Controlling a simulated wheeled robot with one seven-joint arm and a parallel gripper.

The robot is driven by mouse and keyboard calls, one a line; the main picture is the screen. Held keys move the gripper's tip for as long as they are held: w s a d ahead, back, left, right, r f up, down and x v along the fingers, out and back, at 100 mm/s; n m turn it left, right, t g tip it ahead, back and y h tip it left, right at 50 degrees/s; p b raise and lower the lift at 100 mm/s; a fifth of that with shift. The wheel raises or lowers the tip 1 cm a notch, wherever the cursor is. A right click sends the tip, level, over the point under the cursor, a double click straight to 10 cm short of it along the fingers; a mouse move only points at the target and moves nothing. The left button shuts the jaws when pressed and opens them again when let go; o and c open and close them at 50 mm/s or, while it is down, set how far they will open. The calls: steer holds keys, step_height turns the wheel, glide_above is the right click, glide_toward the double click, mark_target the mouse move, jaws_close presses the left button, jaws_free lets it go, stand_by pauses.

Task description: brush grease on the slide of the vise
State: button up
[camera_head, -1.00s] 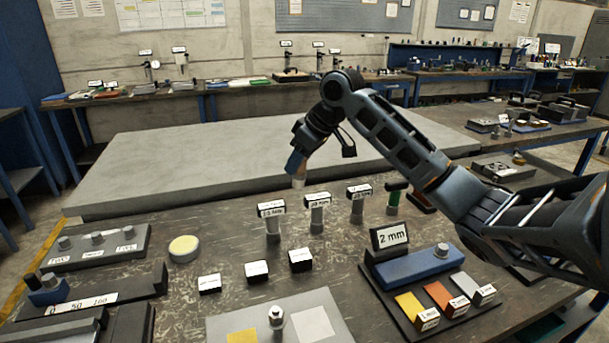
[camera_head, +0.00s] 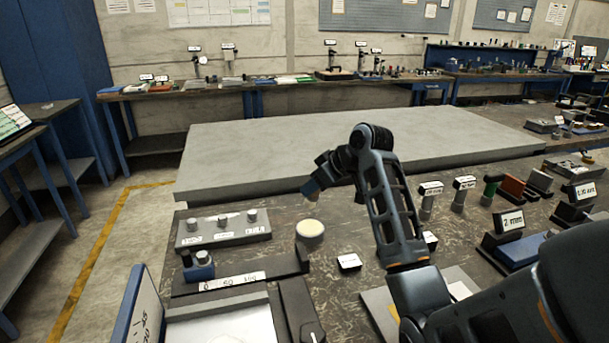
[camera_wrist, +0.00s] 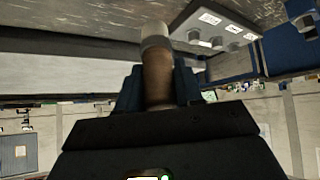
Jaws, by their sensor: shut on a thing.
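My gripper (camera_head: 312,188) is shut on a brush and hangs above the back of the dark bench, its fingers blue. In the wrist view the brush (camera_wrist: 157,75) has a brown handle and a pale grey end pointing away from the fingers. In the head view the brush is mostly hidden by the gripper. A round tub with a pale yellow top (camera_head: 310,229), possibly grease, stands on the bench below and in front of my gripper. I cannot clearly tell which thing is the vise; its slide is not identifiable.
A grey block with three knobs (camera_head: 222,230) stands left of the tub; it also shows in the wrist view (camera_wrist: 215,28). A dark rail with a 0-50-100 scale (camera_head: 235,281) lies in front. Labelled posts (camera_head: 427,203) stand to the right. A wide grey slab (camera_head: 250,150) lies behind.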

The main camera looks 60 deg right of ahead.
mark_target(315, 203)
steer(key=shift+f+b, duration=2.9)
steer(key=shift+f, duration=0.1)
steer(key=shift+a+f, duration=0.1)
steer(key=shift+f, duration=0.75)
stand_by(0.6)
step_height(315, 203, up, 8)
steer(key=p, duration=0.6)
steer(key=shift+f+p, duration=0.25)
steer(key=shift+p, duration=0.1)
steer(key=shift+f, duration=0.1)
stand_by(0.6)
